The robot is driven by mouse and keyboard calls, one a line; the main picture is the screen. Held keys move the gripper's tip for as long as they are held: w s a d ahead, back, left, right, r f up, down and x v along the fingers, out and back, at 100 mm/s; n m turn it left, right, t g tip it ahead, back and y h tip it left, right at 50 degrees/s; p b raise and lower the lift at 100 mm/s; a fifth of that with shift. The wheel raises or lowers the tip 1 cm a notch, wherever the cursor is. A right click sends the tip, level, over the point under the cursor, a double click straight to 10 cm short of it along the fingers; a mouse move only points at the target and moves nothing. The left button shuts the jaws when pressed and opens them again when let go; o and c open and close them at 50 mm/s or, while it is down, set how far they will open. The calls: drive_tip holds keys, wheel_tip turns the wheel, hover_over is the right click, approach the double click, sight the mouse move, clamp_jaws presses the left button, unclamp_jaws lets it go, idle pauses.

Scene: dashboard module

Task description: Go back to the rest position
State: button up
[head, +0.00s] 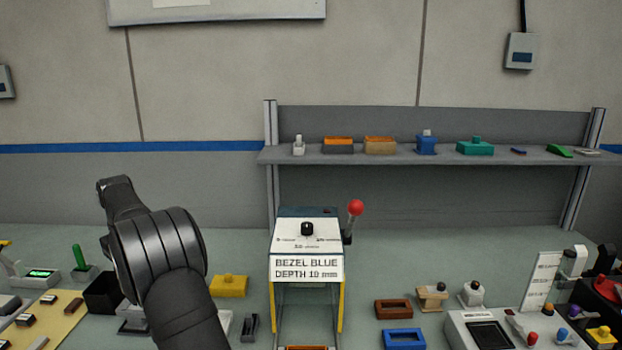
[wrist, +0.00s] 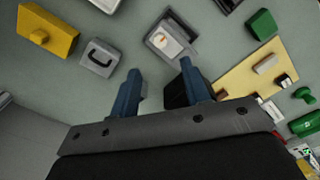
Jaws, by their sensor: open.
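My gripper shows in the wrist view (wrist: 157,75) with its two blue-grey fingers apart and nothing between them. It is above the bench, and the bench things below look small and apart from the fingers. In the head view my dark arm rises at the left of the picture; the fingers are hidden there. The press-like module (head: 307,238) with the sign "BEZEL BLUE DEPTH 10 mm" (head: 306,268) stands in the middle of the bench, with a red-knobbed lever (head: 355,208) at its right side.
A yellow block (head: 229,286) lies right of my arm; it also shows in the wrist view (wrist: 48,32). A black bin (head: 102,293) is at the left. Brown (head: 393,309) and blue (head: 404,339) bezels lie right of the module. A shelf (head: 400,155) with several parts runs behind.

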drive_tip(key=shift+f, duration=2)
